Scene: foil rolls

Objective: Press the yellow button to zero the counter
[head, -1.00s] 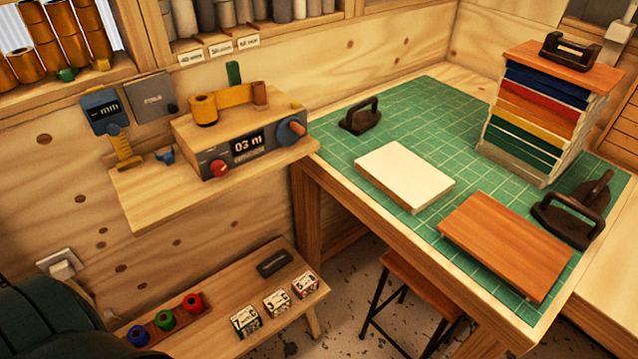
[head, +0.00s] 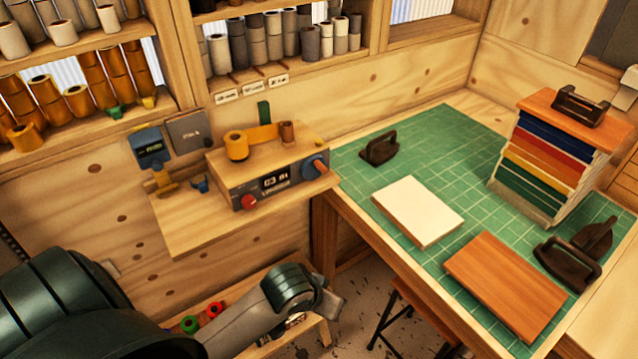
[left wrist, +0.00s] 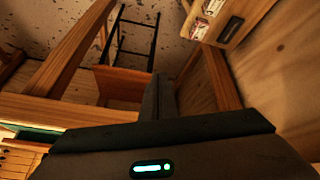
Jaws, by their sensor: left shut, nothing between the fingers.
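The counter (head: 268,185) is a wooden-topped box with a dark front on the wall shelf. Its display (head: 276,182) reads about "03 m". A red knob (head: 249,202) sits to the left of the display and a blue-and-orange knob (head: 315,167) to the right. I cannot make out a yellow button on it. My left gripper (head: 332,302) is below and right of the counter, in front of the low bench and apart from the counter. In the left wrist view the gripper (left wrist: 158,82) is shut and empty, with a stool and the floor beyond. My right gripper is not in view.
The wall shelf (head: 185,236) juts out above my left arm. The green-matted table (head: 440,150) stands to the right with a white board (head: 417,210) and a brown board (head: 505,285). A stool (left wrist: 130,82) is under the table edge.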

